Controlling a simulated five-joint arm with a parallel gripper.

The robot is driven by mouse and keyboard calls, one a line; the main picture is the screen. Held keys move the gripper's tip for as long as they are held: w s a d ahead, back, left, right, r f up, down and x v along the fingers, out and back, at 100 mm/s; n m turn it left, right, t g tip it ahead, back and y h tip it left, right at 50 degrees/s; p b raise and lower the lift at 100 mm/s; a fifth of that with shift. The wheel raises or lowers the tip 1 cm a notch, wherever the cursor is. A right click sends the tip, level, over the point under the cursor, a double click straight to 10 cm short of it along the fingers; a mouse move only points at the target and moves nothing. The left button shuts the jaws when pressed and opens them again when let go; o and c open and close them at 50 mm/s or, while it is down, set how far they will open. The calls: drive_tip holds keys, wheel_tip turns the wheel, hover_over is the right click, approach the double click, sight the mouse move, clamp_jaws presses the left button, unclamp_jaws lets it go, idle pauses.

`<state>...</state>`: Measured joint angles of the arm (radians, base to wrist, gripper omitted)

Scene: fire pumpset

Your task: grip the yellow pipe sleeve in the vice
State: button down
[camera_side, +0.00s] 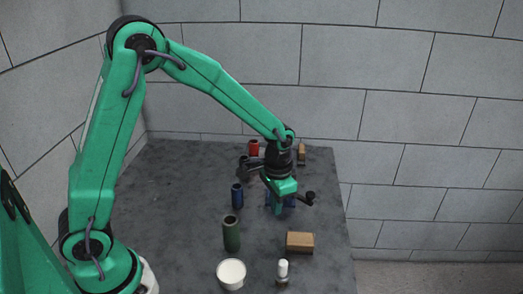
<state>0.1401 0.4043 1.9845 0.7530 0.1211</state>
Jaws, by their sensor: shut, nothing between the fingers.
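My gripper (277,211) points down at the middle of the table, with its green fingers together and nothing seen between them. A blue object that looks like the vice (289,201) stands right behind the fingers and is mostly hidden by them. A dark bar with a round knob (309,197) sticks out to its right. I cannot tell whether the fingers touch the vice or how wide its jaws are. No yellow pipe sleeve can be made out; the gripper and wrist cover part of the vice area.
Left of the gripper stand a blue cylinder (237,196) and a dark green cylinder (231,234). In front are a brown block (300,242), a white bowl (231,274) and a white-topped bottle (283,271). A red cylinder (253,148) and small brown block (301,154) stand at the back.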

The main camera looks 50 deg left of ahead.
drive_tip(key=shift+s+a, duration=0.55)
idle(0.7)
wheel_tip(320, 180, up, 7)
idle(1.3)
drive_tip(key=s+a+r+n+t, duration=0.1)
drive_tip(key=s+a+r+t, duration=0.1)
drive_tip(key=s+r, duration=0.4)
drive_tip(key=s+a+r+n+t, duration=0.2)
drive_tip(key=s+r, duration=0.3)
drive_tip(key=s, duration=0.6)
drive_tip(key=shift+s+a+r+t, duration=0.25)
drive_tip(key=shift+a+r+t, duration=0.1)
drive_tip(key=shift+t, duration=0.45)
